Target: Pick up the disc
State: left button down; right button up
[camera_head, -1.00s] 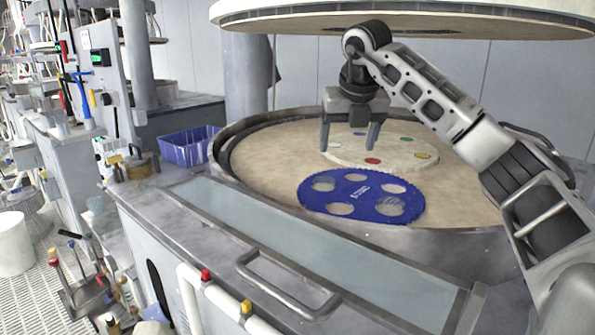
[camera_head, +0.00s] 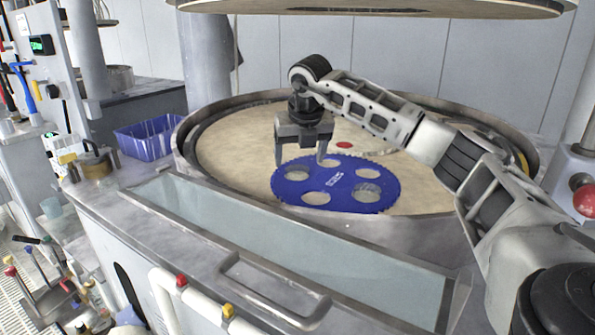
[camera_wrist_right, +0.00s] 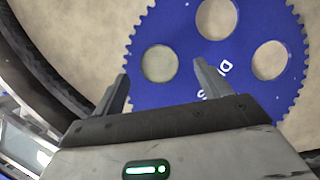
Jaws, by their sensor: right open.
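The disc (camera_head: 336,183) is a flat blue toothed plate with several round holes and white lettering. It lies on the tan round platen (camera_head: 240,160) near its front edge. My right gripper (camera_head: 300,163) is open and empty above the disc's far left edge. In the right wrist view the disc (camera_wrist_right: 240,70) fills much of the picture. There the gripper's fingers (camera_wrist_right: 160,85) stand apart, one near the toothed left rim and one over the disc's face. I cannot tell the exact height between the fingertips and the disc. My left gripper is not in view.
A raised metal rim (camera_head: 186,150) surrounds the platen. A large round upper plate (camera_head: 380,6) hangs above. A blue basket (camera_head: 148,137) stands at the left. A metal handle (camera_head: 270,290) and glassy panel (camera_head: 280,235) lie in front. A red knob (camera_head: 584,196) is at the right.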

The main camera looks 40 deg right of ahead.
aim_at(298, 169)
jog(key=shift+x, duration=1.6)
jog(key=shift+s+a+f, duration=0.1)
jog(key=shift+a+f, duration=0.05)
jog(key=shift+a, duration=0.05)
jog(key=c, duration=1.1)
